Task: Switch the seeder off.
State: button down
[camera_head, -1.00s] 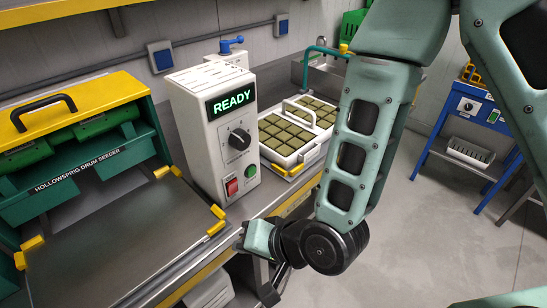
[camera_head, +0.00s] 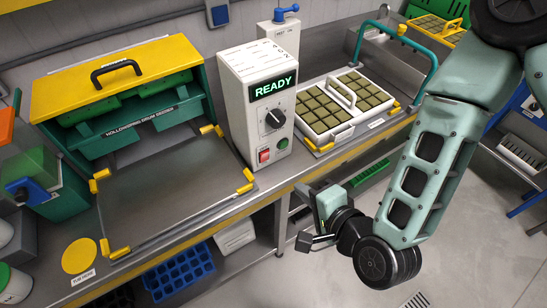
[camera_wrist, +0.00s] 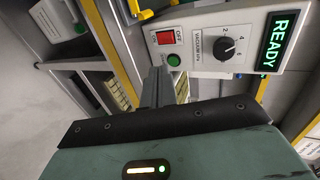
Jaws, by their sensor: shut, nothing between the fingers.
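The seeder's control box (camera_head: 245,100) is white and stands on the bench, its display lit green with READY. On its front are a black dial (camera_head: 274,119), a red switch (camera_head: 264,156) and a round green button (camera_head: 283,143).
The green and yellow drum seeder (camera_head: 125,110) stands left of the box, with a flat metal bed before it. A white plug tray (camera_head: 318,130) lies right of the box. The bench's yellow front edge (camera_head: 222,205) lies near my gripper. Open floor lies at right.

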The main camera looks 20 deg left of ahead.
jog(key=b+x, duration=0.2)
jog(key=b, duration=0.5)
jog(key=shift+w+f+b, duration=0.1)
jog(key=shift+f+b, duration=0.1)
jog(key=shift+b, duration=0.1)
jog(key=b, duration=0.3)
jog(key=shift+a+f, duration=0.15)
send_near(265, 155)
jog(key=x, duration=0.5)
jog(key=shift+f+b, duration=0.2)
jog(key=shift+b, duration=0.1)
jog(key=shift+w+a, duration=0.4)
jog(key=shift+a, duration=0.1)
